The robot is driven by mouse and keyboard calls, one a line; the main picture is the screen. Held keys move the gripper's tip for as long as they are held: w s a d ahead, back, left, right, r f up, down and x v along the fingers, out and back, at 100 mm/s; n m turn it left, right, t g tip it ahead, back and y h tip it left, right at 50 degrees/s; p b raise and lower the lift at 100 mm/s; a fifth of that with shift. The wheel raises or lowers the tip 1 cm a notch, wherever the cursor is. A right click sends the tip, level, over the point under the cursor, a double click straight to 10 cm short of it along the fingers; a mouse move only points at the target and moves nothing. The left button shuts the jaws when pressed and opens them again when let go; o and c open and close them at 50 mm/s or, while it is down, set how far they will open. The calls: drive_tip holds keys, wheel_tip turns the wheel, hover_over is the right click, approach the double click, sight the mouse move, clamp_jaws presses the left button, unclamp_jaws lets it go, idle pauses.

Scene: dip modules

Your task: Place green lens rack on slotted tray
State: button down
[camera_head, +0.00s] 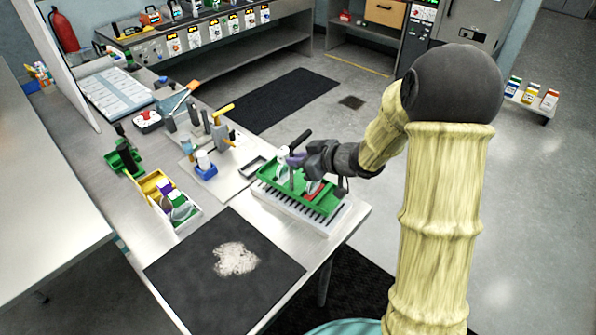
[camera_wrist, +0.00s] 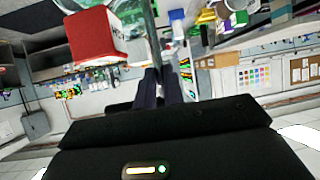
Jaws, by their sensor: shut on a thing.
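The green lens rack (camera_head: 292,193) is over the white slotted tray (camera_head: 330,226) at the right end of the bench. It looks roughly level; I cannot tell whether it rests fully on the tray. White-and-red containers stand in it. My gripper (camera_head: 308,163) is at the rack's back right side, shut on the rack, though the grip is partly hidden. In the wrist view, my gripper fingers (camera_wrist: 160,88) close on a thin greenish edge, beside a red-and-white container (camera_wrist: 97,36). Dark slots of the tray show along the rack's front.
A black mat (camera_head: 215,275) with a pale patch lies in front. A yellow bin (camera_head: 153,187) with containers and a green holder (camera_head: 120,160) stand left. The bench's right edge is close to the tray.

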drive_tip(key=shift+f, duration=1.75)
drive_tip(key=shift+f, duration=0.15)
drive_tip(key=c, duration=1.5)
unclamp_jaws()
drive_tip(key=shift+s, duration=0.1)
